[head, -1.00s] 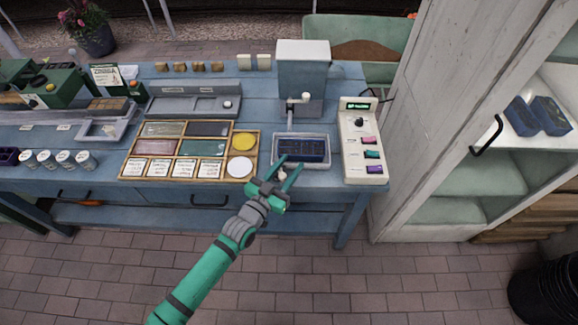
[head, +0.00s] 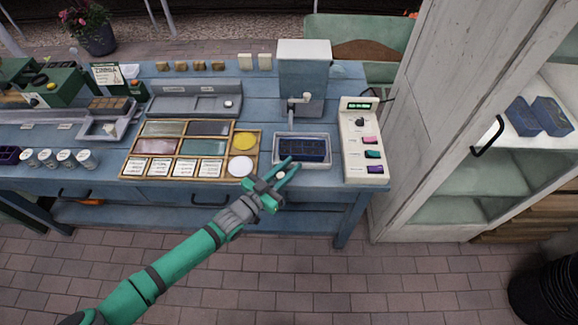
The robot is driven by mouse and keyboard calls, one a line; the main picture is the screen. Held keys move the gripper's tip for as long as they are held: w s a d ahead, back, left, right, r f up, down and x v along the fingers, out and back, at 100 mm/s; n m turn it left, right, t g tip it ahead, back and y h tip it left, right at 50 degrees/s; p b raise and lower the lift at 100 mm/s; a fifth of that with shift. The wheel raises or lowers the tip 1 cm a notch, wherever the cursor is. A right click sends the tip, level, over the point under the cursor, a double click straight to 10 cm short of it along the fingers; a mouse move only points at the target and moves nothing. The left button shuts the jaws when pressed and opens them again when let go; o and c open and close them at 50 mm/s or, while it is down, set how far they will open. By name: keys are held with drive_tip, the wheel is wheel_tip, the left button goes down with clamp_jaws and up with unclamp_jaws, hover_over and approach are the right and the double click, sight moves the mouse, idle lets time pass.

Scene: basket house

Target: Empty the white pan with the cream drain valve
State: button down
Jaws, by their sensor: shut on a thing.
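The white pan (head: 329,150) stands at the front of the blue table and holds a dark blue sectioned tray (head: 303,149). The small cream drain valve (head: 281,174) shows at the pan's front left, between my green fingers. My gripper (head: 287,168) is shut on the cream valve, with its fingertips pointing up and right by the pan's front edge. The fingers partly hide the valve and the pan's front left corner. Any water level in the pan is too small to tell.
A cream control box (head: 360,140) is close on the right. A wooden tray of coloured panels (head: 216,170) is close on the left. A white cabinet (head: 440,100) stands further right.

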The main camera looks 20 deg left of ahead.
drive_tip(key=shift+s+a+f+m+g+h, duration=0.1)
drive_tip(key=shift+s+f+m+g+h, duration=0.15)
drive_tip(key=shift+m+h, duration=0.35)
drive_tip(key=shift+r, duration=0.2)
drive_tip(key=c, duration=1.6)
unclamp_jaws()
drive_tip(key=shift+w, duration=0.1)
drive_tip(key=shift+s+a, duration=0.25)
drive_tip(key=shift+v, duration=5.2)
